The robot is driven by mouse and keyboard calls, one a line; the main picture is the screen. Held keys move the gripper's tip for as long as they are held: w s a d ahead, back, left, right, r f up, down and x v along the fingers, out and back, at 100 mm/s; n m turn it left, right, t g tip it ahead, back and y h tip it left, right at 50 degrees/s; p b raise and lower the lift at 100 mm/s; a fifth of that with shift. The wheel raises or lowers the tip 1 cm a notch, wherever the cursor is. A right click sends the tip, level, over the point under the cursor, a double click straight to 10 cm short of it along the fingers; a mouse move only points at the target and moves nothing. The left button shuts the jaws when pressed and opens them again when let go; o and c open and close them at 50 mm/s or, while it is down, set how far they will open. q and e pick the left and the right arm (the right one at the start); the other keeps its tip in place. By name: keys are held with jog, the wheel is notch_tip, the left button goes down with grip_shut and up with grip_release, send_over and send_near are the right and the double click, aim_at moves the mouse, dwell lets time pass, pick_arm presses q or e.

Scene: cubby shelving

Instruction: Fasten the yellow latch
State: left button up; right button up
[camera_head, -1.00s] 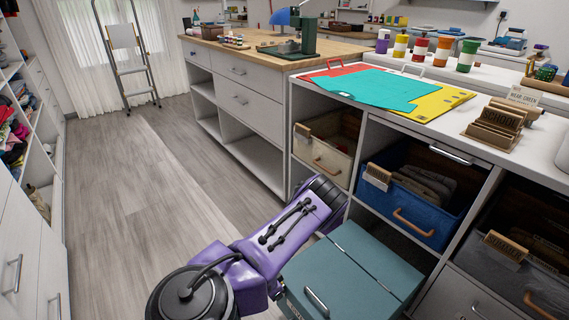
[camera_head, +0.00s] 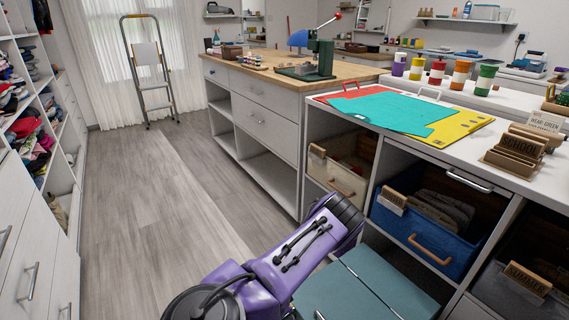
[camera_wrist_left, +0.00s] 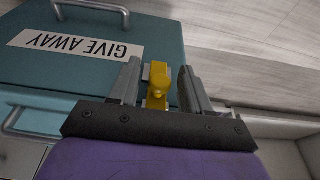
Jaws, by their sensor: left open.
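The yellow latch (camera_wrist_left: 157,88) is on the near side of the teal box (camera_wrist_left: 40,72) in the left wrist view, by the box's right end. My left gripper (camera_wrist_left: 160,70) is open, with one grey finger on each side of the latch. I cannot tell whether the fingers touch it, or whether the latch is fastened. A white GIVE AWAY label (camera_wrist_left: 75,45) is on the box. In the head view the teal box (camera_head: 365,285) is on the floor before the cubbies, lid closed; my purple left arm hides its left part and the latch. My right gripper is not in view.
Cubby shelving with a blue bin (camera_head: 425,225) and a cream bin (camera_head: 345,175) stands directly behind the box. A white counter (camera_head: 510,150) with coloured sheets (camera_head: 400,107) is above. The wooden floor (camera_head: 130,210) to the left is clear up to a stepladder (camera_head: 152,75).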

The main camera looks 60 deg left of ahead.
pick_arm(q)
jog(key=p+v, duration=0.2)
jog(key=v, duration=0.6)
jog(key=shift+r, duration=0.4)
jog(key=shift+s, duration=0.1)
